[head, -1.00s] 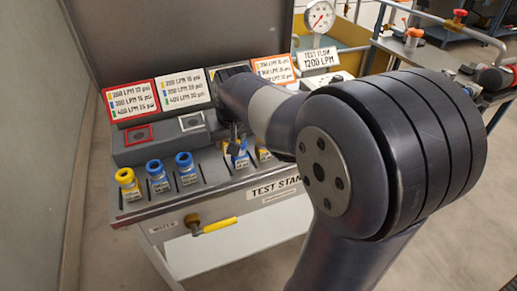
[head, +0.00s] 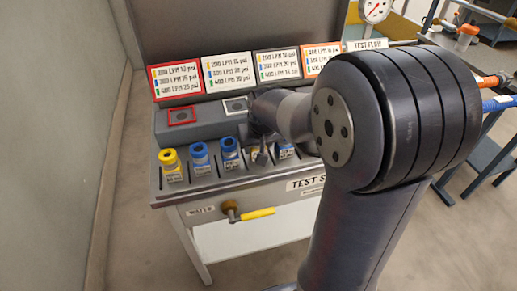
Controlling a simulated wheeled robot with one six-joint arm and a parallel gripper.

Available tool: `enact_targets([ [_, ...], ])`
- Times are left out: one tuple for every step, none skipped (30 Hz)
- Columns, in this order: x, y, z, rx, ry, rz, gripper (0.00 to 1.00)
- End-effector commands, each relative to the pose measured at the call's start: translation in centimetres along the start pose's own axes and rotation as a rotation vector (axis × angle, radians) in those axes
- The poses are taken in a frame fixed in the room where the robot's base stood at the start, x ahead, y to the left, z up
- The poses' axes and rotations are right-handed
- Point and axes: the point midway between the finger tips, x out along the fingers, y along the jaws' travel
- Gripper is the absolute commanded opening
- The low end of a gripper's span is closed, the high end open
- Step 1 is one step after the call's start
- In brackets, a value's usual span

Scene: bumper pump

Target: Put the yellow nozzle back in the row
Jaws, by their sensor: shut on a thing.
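My gripper (head: 261,157) is at the row of nozzles along the front of the test stand (head: 233,184). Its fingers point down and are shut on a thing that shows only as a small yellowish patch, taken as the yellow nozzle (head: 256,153). It is just right of two blue-topped nozzles, the left one (head: 200,158) and the right one (head: 230,151). I cannot tell if it is seated in its slot or held just above. Another yellow nozzle (head: 171,164) stands upright at the row's left end. A partly hidden blue nozzle (head: 286,151) is to the right.
Signs with flow and pressure figures, such as the red-framed one (head: 177,81), stand behind the grey ledge (head: 205,124). A yellow-handled valve (head: 249,214) sticks out in front. My arm hides the row's right part. Floor at left is clear.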

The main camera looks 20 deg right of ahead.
Motion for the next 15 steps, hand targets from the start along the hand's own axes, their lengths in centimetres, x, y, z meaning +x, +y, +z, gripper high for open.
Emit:
enact_targets([
  [0.76,0.0,0.34,0.0,-0.002,0.0,0.08],
  [0.95,0.0,0.4,0.0,-0.001,0.0,0.08],
  [1.05,0.0,0.43,0.0,0.001,0.0,0.08],
  [1.03,0.0,0.41,0.0,0.001,0.0,0.08],
  [0.99,0.0,0.39,0.0,0.002,0.0,0.08],
  [0.96,0.0,0.37,0.0,0.002,0.0,0.08],
  [0.96,0.0,0.37,0.0,0.002,0.0,0.08],
  [0.96,0.0,0.37,0.0,0.002,0.0,0.08],
  [0.97,0.0,0.37,0.0,0.002,0.0,0.08],
  [1.03,0.0,0.4,0.0,0.002,0.0,0.08],
  [1.13,0.0,0.44,0.0,0.002,0.0,0.08],
  [1.28,0.0,0.51,0.0,0.001,0.0,0.08],
  [1.31,0.0,0.55,0.0,0.0,0.0,0.42],
  [1.23,0.0,0.51,0.0,0.0,0.0,0.45],
  [1.21,0.0,0.51,0.0,0.0,0.0,0.48],
])
